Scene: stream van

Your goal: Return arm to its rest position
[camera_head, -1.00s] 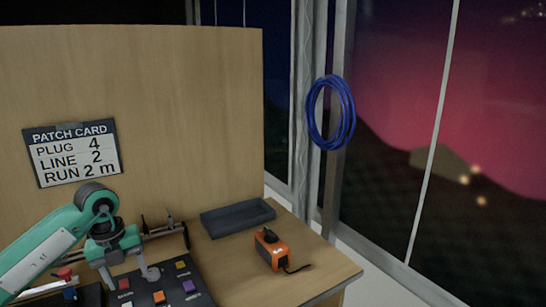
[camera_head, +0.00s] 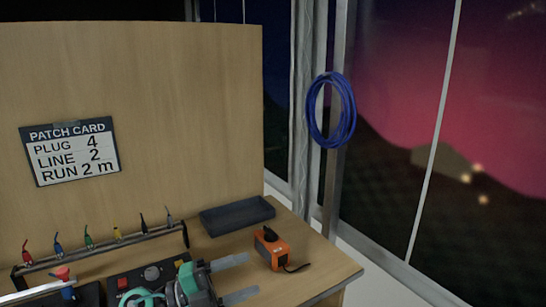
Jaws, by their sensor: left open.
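My left gripper (camera_head: 251,275) is at the bottom centre of the head view. It is teal and black, with two grey fingers spread apart and pointing right. Nothing shows between the fingers. It is in front of the control panel (camera_head: 130,273) and hides the panel's right part. The upper finger's tip is close to the orange box in the picture; I cannot tell the gap in depth. Most of my left arm is below the picture's edge. My right gripper is not in view.
An orange box (camera_head: 268,249) with a short black cable sits on the desk. A dark tray (camera_head: 237,216) lies behind it. A rack (camera_head: 93,252) of coloured plugs stands left. A patch card (camera_head: 70,152) hangs on the wooden board. A blue cable coil (camera_head: 331,110) hangs right.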

